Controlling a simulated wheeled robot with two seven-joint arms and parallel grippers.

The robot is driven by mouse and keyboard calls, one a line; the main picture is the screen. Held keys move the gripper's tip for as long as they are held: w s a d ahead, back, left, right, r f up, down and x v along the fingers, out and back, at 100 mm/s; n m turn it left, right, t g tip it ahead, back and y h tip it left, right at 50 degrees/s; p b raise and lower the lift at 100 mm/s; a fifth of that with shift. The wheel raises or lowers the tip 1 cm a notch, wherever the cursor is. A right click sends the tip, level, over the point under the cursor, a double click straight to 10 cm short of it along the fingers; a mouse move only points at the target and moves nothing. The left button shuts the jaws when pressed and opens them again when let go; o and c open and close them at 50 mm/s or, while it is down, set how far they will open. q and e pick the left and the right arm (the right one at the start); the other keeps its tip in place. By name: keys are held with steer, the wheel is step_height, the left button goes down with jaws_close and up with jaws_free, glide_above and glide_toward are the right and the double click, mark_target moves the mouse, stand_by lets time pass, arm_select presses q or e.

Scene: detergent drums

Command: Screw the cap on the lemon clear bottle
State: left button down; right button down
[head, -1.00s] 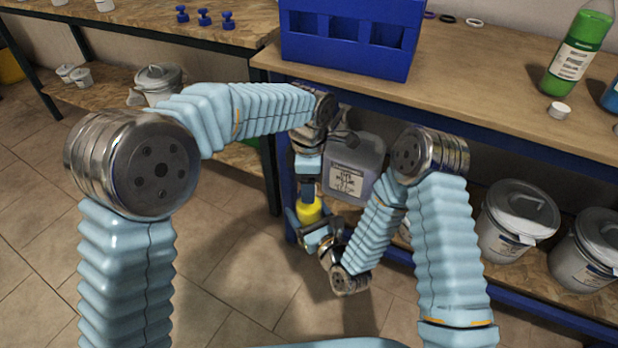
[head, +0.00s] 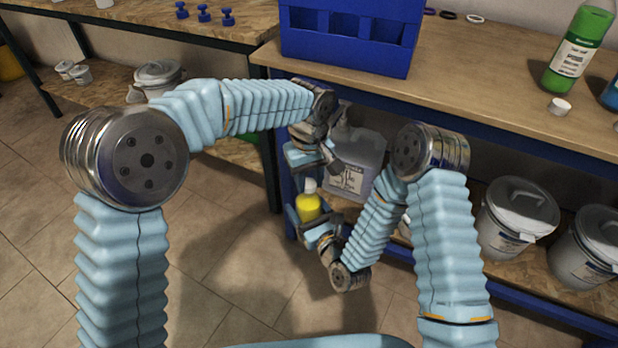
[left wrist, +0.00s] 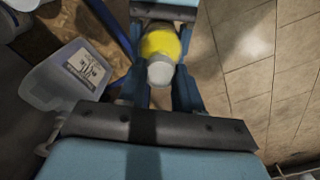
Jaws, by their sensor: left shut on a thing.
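The yellow bottle (head: 308,207), with no label legible, stands about upright below the bench top. My right gripper (head: 311,222) is shut around its body from the front. The white cap (head: 310,186) sits at the top of the bottle; whether its thread is engaged cannot be seen. My left gripper (head: 309,180) comes from above and is shut on the cap. In the left wrist view the cap (left wrist: 160,71) lies between the blue fingers (left wrist: 160,88), in line with the yellow bottle (left wrist: 160,42) beyond it.
A clear canister (head: 352,165) stands on the lower shelf close behind the grippers. Lidded white drums (head: 515,215) stand farther right. The bench (head: 480,75) above holds a blue crate (head: 350,40), a green bottle (head: 578,50) and a loose white cap (head: 559,105). Floor in front is free.

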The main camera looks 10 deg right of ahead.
arm_select(q)
steer(key=m, duration=0.9)
steer(key=shift+m, duration=0.3)
steer(key=m, duration=0.5)
steer(key=shift+m, duration=0.4)
steer(key=m, duration=0.6)
steer(key=shift+f, duration=0.1)
steer(key=m, duration=0.6)
steer(key=c, duration=0.8)
jaws_free()
steer(key=shift+r, duration=2.3)
